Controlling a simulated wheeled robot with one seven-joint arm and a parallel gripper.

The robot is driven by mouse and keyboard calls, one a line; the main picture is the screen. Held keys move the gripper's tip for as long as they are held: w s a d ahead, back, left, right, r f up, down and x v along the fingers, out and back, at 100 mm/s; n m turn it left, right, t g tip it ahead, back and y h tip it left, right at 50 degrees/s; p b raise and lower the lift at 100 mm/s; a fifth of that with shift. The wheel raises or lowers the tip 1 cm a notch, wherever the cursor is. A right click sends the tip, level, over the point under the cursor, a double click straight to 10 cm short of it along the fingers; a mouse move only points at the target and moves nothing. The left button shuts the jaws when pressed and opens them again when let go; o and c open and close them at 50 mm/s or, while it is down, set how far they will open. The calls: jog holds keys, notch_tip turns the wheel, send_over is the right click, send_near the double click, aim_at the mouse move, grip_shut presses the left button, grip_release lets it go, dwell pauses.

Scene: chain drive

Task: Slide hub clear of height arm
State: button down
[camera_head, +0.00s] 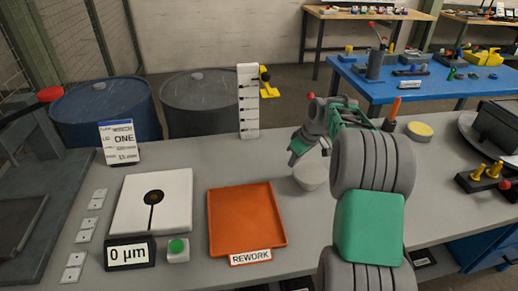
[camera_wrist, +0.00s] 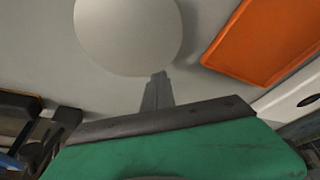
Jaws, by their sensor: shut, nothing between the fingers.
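On a white square plate (camera_head: 125,215) at the left of the bench is a small dark disc (camera_head: 153,197) with a brownish centre. A thin dark bar (camera_head: 151,218) runs from it toward the plate's front edge. I cannot tell for certain which of these is the hub and which the height arm. My gripper (camera_head: 294,158) is far right of the plate, shut and empty, beside a pale round object (camera_head: 311,175). In the wrist view the narrow shut fingers (camera_wrist: 157,88) point toward the pale round object (camera_wrist: 128,32), apparently holding nothing.
An orange REWORK tray (camera_head: 278,210) lies between the plate and my arm. A "0 µm" display (camera_head: 130,253) and a green button (camera_head: 178,247) stand in front of the plate. A white marked upright (camera_head: 248,105) and a card (camera_head: 119,143) stand behind. Bare bench lies behind the tray.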

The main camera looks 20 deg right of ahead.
aim_at(297, 170)
jog(key=shift+s+d+f, duration=0.25)
jog(key=shift+s+d, duration=0.2)
jog(key=shift+s, duration=0.35)
jog(key=shift+s+r, duration=0.15)
jog(key=shift+s, duration=0.5)
